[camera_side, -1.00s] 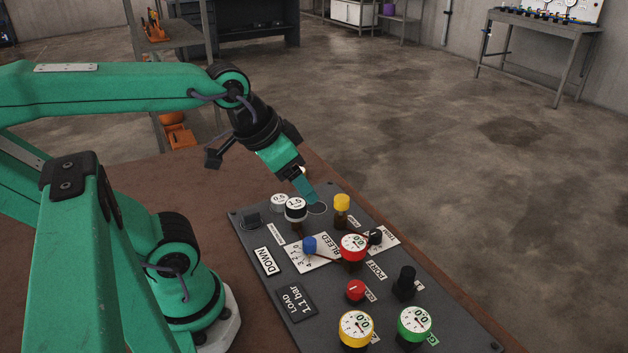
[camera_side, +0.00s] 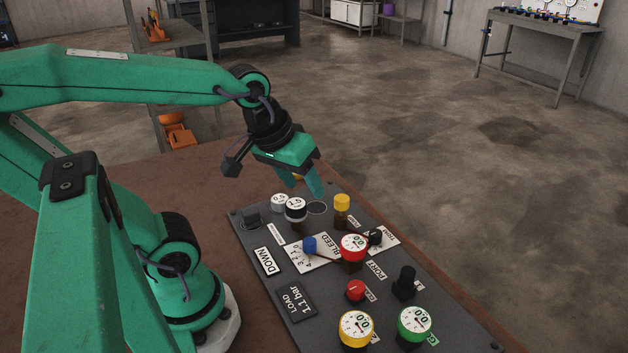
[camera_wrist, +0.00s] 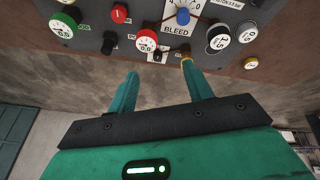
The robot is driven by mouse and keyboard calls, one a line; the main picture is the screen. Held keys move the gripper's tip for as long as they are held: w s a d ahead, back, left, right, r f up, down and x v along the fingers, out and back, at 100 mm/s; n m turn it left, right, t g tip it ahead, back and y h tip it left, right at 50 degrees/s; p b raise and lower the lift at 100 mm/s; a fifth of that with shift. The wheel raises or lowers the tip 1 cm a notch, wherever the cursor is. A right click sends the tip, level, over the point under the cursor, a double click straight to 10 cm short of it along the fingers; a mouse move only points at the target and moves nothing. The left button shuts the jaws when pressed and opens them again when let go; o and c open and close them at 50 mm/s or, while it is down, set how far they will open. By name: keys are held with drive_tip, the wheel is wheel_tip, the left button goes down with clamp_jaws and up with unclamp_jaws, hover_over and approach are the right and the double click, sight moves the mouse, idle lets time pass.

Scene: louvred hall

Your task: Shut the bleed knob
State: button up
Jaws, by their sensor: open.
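The blue bleed knob (camera_side: 309,244) stands on a white scale plate marked BLEED (camera_side: 318,262) on the dark panel (camera_side: 340,316). In the wrist view the blue knob (camera_wrist: 183,16) is near the top edge, above the word BLEED. Its exact setting is too small to read. My gripper (camera_side: 306,189) is open and empty above the far end of the panel, apart from the knob. In the wrist view its two teal fingers (camera_wrist: 159,69) are spread, with the knob beyond their tips.
A red-rimmed gauge (camera_side: 354,248) stands close beside the knob. A yellow-capped post (camera_side: 342,204), black-rimmed gauge (camera_side: 296,209), red knob (camera_side: 355,291), black knob (camera_side: 405,282), yellow gauge (camera_side: 356,328) and green gauge (camera_side: 414,322) also rise from the panel. The brown tabletop (camera_side: 215,235) is clear left of it.

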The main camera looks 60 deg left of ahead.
drive_tip(key=w+f+n, duration=0.1)
drive_tip(key=n, duration=0.2)
drive_tip(key=n+g, duration=0.5)
drive_tip(key=n, duration=1.4)
hover_over(310, 241)
wheel_tip(310, 241, down, 10)
drive_tip(key=shift+f, duration=0.15)
drive_tip(key=shift+f, duration=4.4)
drive_tip(key=shift+f, duration=0.1)
drive_tip(key=shift+f, duration=0.3)
